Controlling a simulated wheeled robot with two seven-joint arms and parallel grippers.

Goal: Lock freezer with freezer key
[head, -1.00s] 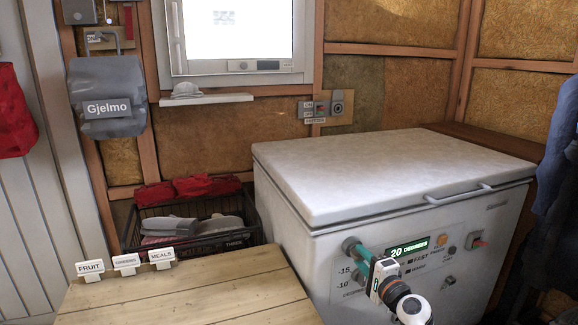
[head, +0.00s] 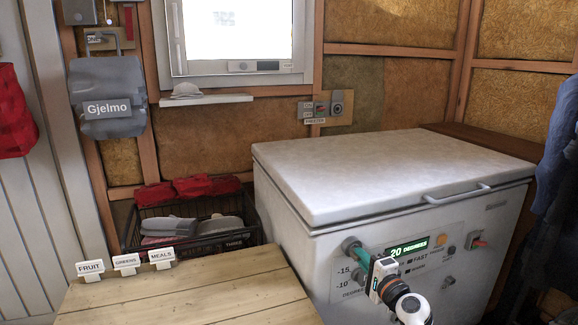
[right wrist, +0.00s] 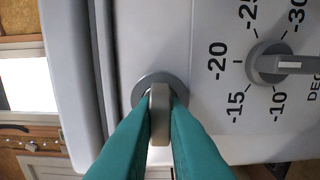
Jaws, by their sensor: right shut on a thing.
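The white chest freezer (head: 395,180) stands at the right with its lid down. My right gripper (head: 354,250) is at the left of its front panel, with teal fingers pointing at the panel. In the right wrist view the gripper (right wrist: 160,108) is shut on a flat grey piece (right wrist: 159,115). This piece stands out from a round grey collar (right wrist: 145,84) on the freezer front. I cannot tell whether it is the freezer key's head or a fixed knob. My left gripper is out of view.
A temperature dial (right wrist: 280,64) sits beside the collar. The panel also has a green display (head: 408,249) and a red switch (head: 478,240). A wooden table (head: 190,290) is at front left, with a wire crate (head: 190,245) behind it.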

